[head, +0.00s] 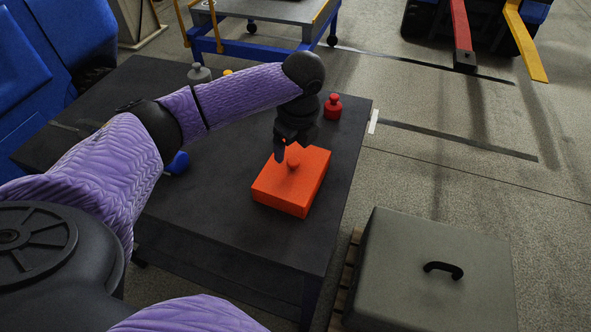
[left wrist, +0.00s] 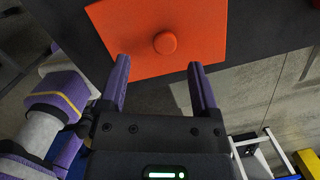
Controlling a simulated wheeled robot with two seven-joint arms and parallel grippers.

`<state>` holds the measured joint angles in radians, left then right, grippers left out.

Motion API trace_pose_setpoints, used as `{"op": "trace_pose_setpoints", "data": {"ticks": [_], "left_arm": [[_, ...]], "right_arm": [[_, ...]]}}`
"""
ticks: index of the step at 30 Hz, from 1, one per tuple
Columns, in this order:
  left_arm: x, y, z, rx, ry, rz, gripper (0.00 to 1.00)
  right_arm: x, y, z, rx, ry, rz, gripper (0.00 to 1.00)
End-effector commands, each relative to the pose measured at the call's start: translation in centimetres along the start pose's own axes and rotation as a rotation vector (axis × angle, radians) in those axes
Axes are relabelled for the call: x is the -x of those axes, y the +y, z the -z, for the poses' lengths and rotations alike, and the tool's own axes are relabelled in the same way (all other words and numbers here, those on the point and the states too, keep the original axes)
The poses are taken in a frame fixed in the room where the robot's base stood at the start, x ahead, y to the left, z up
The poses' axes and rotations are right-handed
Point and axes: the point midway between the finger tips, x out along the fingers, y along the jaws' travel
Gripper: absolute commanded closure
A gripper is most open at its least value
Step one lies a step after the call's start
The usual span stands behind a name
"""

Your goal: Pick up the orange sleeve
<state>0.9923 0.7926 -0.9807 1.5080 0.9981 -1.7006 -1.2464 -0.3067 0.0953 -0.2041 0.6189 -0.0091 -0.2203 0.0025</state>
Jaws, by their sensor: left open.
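The orange sleeve (head: 290,185) looks like a flat box-shaped block with a round knob on top. It lies on the dark table (head: 215,215) near its right edge. My left gripper (head: 292,153) is just above the block, near the knob. In the left wrist view, the open fingers of the gripper (left wrist: 158,68) point toward the orange block (left wrist: 200,28), with the knob (left wrist: 165,43) roughly ahead of the gap between them. Nothing is between the fingers. I cannot tell from these views whether a finger touches the block. My right gripper is not in view.
A red knobbed weight (head: 332,106) stands behind the block, and a grey one (head: 198,73) at the back left. A blue piece (head: 178,163) lies partly behind my left arm. A grey box (head: 430,265) with a black handle stands right of the table. The table's front is clear.

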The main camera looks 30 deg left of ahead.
Motion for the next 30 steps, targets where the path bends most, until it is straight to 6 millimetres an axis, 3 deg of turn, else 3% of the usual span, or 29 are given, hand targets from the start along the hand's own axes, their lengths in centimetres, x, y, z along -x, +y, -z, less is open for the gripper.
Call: {"op": "trace_pose_setpoints", "data": {"ticks": [3, 6, 14, 17, 26, 30], "left_arm": [[-3.0, -0.5, 0.5, -0.002, 0.001, -0.003, 0.2], [-4.6, -0.5, 0.5, -0.002, -0.001, -0.002, 0.2], [-5.0, -0.5, 0.4, -0.001, -0.001, 0.001, 0.2], [-5.0, -0.5, 0.4, -0.001, -0.001, 0.001, 0.37], [-5.0, -0.5, 0.4, -0.001, -0.001, 0.001, 1.0], [-5.0, -0.5, 0.4, -0.001, -0.001, 0.001, 1.0]], "right_arm": [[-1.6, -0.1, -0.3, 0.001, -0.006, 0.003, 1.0], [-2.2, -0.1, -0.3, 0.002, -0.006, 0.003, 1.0], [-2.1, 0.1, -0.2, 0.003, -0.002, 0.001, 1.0], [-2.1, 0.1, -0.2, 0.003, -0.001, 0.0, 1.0], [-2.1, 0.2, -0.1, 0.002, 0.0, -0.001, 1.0], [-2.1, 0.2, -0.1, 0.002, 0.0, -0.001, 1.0]]}}
